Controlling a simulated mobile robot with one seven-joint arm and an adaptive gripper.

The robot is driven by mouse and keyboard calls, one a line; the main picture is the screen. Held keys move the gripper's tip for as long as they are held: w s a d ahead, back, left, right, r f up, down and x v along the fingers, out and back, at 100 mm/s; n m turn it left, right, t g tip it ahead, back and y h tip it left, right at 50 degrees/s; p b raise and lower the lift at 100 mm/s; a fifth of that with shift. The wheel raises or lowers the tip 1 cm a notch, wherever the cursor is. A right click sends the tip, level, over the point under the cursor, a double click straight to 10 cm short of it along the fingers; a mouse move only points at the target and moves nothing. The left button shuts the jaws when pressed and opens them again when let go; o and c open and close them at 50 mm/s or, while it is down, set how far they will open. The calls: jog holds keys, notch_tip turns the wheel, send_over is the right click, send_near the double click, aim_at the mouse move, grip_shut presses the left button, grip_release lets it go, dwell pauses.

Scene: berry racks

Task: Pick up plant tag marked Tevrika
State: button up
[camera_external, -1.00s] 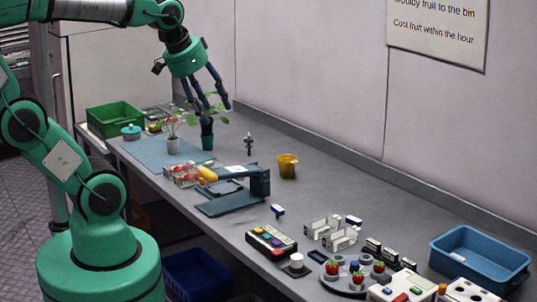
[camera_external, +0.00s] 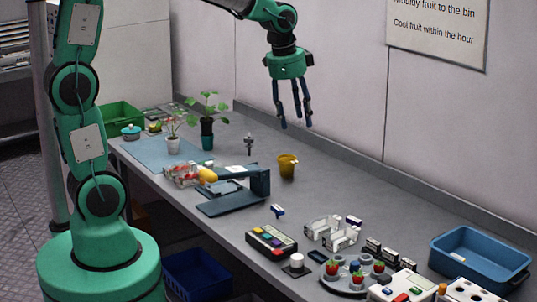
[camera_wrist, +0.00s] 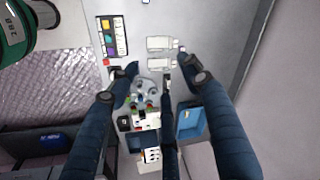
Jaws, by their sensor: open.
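No tag lettering that reads Tevrika can be made out in either view, so I cannot tell which item is the plant tag. A row of small dark and white pieces (camera_external: 385,253) stands on the right part of the bench; whether these are tags is unclear. A small blue-and-white piece (camera_external: 277,211) lies alone near the bench middle. My gripper (camera_external: 296,123) is open and empty, fingers pointing down, high above the back of the bench. The wrist view shows its spread fingers (camera_wrist: 158,66) with the bench items far beyond them.
Two potted plants (camera_external: 207,128) stand at the far left by a green crate (camera_external: 118,113). A yellow cup (camera_external: 287,166), a blue scale-like stand (camera_external: 228,203), clear punnets (camera_external: 322,228), a strawberry plate (camera_external: 345,288) and a blue bin (camera_external: 452,262) crowd the bench. A wall runs behind.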

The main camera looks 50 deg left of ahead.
jog(key=w+d+f+m+g, duration=0.1)
jog(key=w+d+f+m, duration=0.25)
jog(key=w+f, duration=0.55)
jog(key=m+g, duration=0.1)
jog(key=m, duration=0.3)
send_over(352, 219)
notch_tip(352, 219, down, 12)
jog(key=shift+w, duration=0.1)
jog(key=shift+f+b, duration=0.7)
jog(key=shift+f, duration=3.55)
jog(key=shift+f+b, duration=0.6)
jog(key=shift+f, duration=2.05)
